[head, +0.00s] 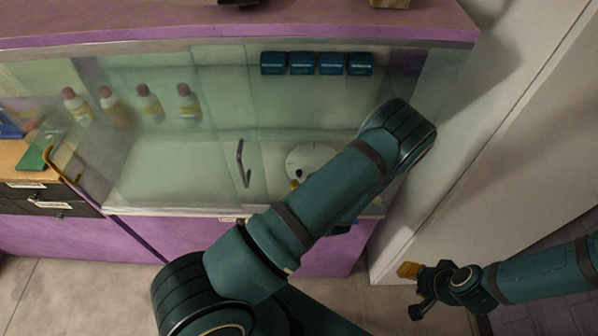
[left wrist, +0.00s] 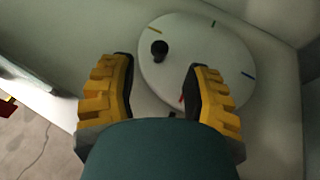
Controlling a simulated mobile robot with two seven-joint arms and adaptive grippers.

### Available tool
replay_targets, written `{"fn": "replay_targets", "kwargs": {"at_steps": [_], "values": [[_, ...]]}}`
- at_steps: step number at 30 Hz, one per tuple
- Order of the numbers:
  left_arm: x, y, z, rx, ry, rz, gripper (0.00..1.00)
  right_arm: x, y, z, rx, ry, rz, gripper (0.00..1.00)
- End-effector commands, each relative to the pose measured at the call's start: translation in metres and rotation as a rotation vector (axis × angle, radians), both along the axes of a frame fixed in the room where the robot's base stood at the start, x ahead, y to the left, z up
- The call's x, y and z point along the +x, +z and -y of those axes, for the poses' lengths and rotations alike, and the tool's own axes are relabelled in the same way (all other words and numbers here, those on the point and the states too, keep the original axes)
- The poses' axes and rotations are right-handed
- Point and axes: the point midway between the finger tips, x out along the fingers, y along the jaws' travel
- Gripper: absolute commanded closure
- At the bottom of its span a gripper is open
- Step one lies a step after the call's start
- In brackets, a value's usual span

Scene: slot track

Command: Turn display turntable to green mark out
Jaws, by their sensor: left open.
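The display turntable (head: 312,158) is a white disc inside the glass-fronted case, partly hidden by my left arm. In the left wrist view the turntable (left wrist: 215,55) carries an upright black knob (left wrist: 159,50). Yellow, dark, blue and red marks lie around its rim. My right gripper (head: 418,290) looks open and empty, outside the case.
A glass door with a dark handle (head: 242,163) stands left of the turntable. Several bottles (head: 150,100) and several blue boxes (head: 317,64) stand on the upper shelf. The case's side wall is close right of my left arm. Drawers (head: 45,195) are at far left.

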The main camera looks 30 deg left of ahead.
Motion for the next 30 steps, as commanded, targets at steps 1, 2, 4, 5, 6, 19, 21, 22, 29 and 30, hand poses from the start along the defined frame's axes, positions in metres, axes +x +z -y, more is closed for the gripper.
{"fn": "replay_targets", "kwargs": {"at_steps": [1, 2, 4, 5, 6, 19, 21, 22, 29, 30], "values": [[0.005, -0.004, -0.009, 0.001, 0.003, 0.0, 0.51, 0.0, 0.001, 0.0, 0.0, 0.0, 0.0, 0.53], [0.008, -0.006, -0.013, 0.001, 0.002, 0.0, 0.51, 0.0, 0.001, 0.0, 0.0, 0.0, 0.0, 0.53], [0.015, -0.011, -0.022, 0.001, 0.003, -0.001, 0.51, 0.0, 0.001, 0.0, 0.0, 0.0, 0.0, 0.53], [0.018, -0.013, -0.026, 0.0, 0.002, 0.0, 0.51, 0.0, 0.001, 0.0, 0.0, 0.0, 0.0, 0.53], [0.021, -0.015, -0.03, 0.0, 0.001, 0.0, 0.51, 0.0, 0.001, 0.0, 0.0, 0.0, 0.0, 0.53], [0.035, -0.025, -0.049, -0.001, 0.001, -0.001, 0.51, 0.0, 0.002, 0.0, 0.0, 0.0, 0.0, 0.53], [0.035, -0.025, -0.049, -0.001, 0.001, -0.001, 0.51, 0.0, 0.002, 0.0, 0.0, 0.0, 0.0, 0.53], [0.035, -0.025, -0.049, -0.001, 0.001, -0.001, 0.51, 0.0, 0.002, 0.0, 0.0, 0.0, 0.0, 0.53], [0.035, -0.025, -0.048, -0.001, 0.001, -0.001, 1.0, 0.0, 0.002, 0.0, 0.0, 0.0, 0.0, 0.53], [0.035, -0.025, -0.048, -0.001, 0.001, -0.001, 1.0, 0.0, 0.002, 0.0, 0.0, 0.0, 0.0, 0.53]]}}
